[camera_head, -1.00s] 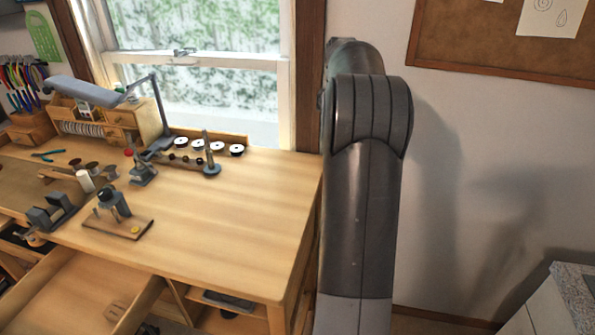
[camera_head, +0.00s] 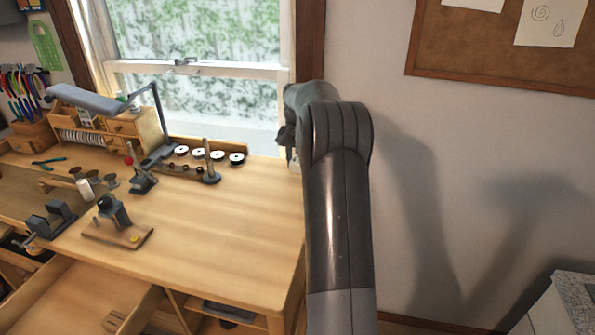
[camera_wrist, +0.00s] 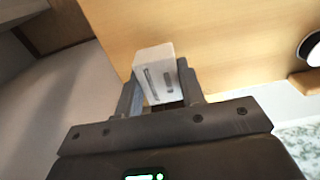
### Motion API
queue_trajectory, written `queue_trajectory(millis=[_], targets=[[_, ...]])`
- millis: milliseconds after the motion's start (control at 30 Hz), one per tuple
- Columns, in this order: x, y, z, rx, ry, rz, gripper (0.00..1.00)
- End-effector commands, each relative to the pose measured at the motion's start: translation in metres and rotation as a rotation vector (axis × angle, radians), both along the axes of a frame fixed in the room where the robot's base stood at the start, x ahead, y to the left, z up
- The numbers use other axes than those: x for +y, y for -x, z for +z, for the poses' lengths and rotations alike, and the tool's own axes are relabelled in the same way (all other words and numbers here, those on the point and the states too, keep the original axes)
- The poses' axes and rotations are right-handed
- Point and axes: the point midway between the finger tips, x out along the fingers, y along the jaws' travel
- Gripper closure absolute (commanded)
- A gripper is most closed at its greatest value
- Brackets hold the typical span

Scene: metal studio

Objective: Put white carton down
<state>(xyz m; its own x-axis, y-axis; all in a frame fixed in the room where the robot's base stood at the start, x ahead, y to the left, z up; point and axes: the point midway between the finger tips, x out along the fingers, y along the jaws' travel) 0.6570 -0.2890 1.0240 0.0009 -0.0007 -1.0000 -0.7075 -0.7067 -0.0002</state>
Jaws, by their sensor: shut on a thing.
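The white carton (camera_wrist: 155,72) is small and boxy, with grey markings on one side. In the wrist view my gripper (camera_wrist: 160,92) is shut on it, one finger on either side. The wooden workbench (camera_wrist: 215,30) shows behind the carton, which is close to the bench's edge; I cannot tell whether it touches the top. In the head view my gripper (camera_head: 288,135) is a dark shape at the back right corner of the workbench (camera_head: 215,225), partly hidden by my arm. The carton is mostly hidden there.
The right half of the bench top is largely clear. Several spools (camera_head: 210,155) and a grey post (camera_head: 208,165) stand at the back by the window (camera_head: 200,70). A small tool on a wooden base (camera_head: 118,225) stands front left. An open drawer (camera_head: 75,300) is below.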

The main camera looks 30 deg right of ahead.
Motion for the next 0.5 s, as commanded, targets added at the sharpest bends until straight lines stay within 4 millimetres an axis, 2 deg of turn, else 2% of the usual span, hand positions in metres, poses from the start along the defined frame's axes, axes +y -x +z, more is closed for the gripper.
queue_trajectory(millis=[300,500], targets=[[0.000,0.000,-0.039,0.002,-0.001,0.001,0.86],[0.000,0.000,-0.039,0.001,0.001,0.001,0.86]])
